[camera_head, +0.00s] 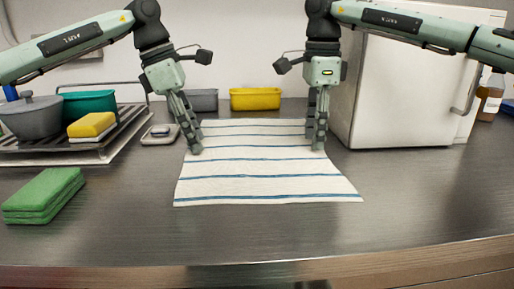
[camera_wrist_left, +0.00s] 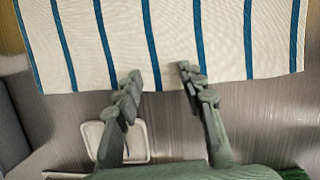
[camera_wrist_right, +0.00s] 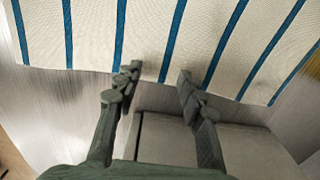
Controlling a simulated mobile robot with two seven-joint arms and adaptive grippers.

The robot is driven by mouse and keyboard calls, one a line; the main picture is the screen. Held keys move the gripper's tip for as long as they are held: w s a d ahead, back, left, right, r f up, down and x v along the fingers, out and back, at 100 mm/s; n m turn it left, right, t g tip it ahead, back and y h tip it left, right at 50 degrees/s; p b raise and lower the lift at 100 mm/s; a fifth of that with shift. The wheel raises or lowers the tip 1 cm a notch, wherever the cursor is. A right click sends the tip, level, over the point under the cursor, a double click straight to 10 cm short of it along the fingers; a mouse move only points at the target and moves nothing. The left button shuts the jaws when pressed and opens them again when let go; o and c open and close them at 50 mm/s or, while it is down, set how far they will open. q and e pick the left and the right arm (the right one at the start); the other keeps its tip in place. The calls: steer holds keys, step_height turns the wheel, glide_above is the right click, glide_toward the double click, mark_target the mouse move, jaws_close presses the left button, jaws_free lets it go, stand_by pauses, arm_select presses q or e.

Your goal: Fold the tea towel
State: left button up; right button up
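The tea towel (camera_head: 262,178) is white with blue stripes. It lies flat and spread out on the steel counter in the head view, with its near edge wider than its far edge. My left gripper (camera_head: 194,150) is at the towel's left edge; in the left wrist view its fingers (camera_wrist_left: 158,82) are apart, with the tips over the towel's edge. My right gripper (camera_head: 318,148) is at the right edge; in the right wrist view its fingers (camera_wrist_right: 158,72) are apart, tips over the towel's edge. I cannot tell whether the fingertips touch the cloth.
Green sponges (camera_head: 44,195) lie at left. A drying rack (camera_head: 72,152) with a grey pot (camera_head: 32,117) and yellow sponge (camera_head: 92,125) stands behind them. A soap dish (camera_head: 160,134), yellow tub (camera_head: 255,99) and white freezer (camera_head: 400,95) are further back. The front counter is clear.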

arm_select(q)
steer(key=shift+f, duration=0.15)
arm_select(e)
steer(key=shift+f, duration=0.15)
arm_select(q)
steer(key=shift+f, duration=0.2)
arm_select(e)
steer(key=shift+f, duration=0.2)
arm_select(q)
steer(key=shift+r, duration=0.1)
arm_select(e)
steer(key=shift+c, duration=0.2)
arm_select(q)
steer(key=c, duration=0.5)
arm_select(e)
steer(key=c, duration=0.5)
arm_select(q)
steer(key=shift+f, duration=0.2)
jaws_close()
arm_select(e)
jaws_close()
arm_select(q)
steer(key=shift+s+f, duration=0.1)
